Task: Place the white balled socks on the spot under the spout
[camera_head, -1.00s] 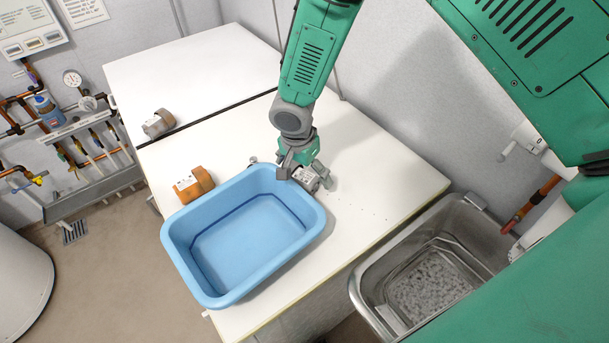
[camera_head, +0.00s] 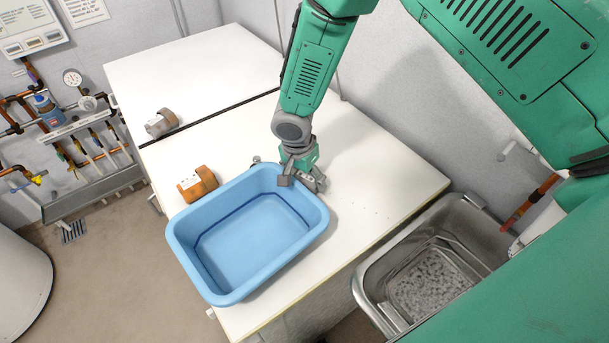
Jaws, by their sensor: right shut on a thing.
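No white balled socks show in this view. My right gripper (camera_head: 302,182) is at the far right corner of the blue washtub (camera_head: 187,262). It appears shut on the tub's rim, one finger over the rim and one outside; the contact itself is partly hidden. A copper pipe (camera_head: 530,203) that looks like the spout slants down at the right, its lower end near the metal sink's (camera_head: 372,262) back edge. The spot under it cannot be made out clearly, as my green arm parts cover that side. My left gripper is not in view.
The tub stands on a white worktop (camera_head: 385,170). Pipes and a gauge (camera_head: 73,77) line the left wall. The worktop right of the tub is clear.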

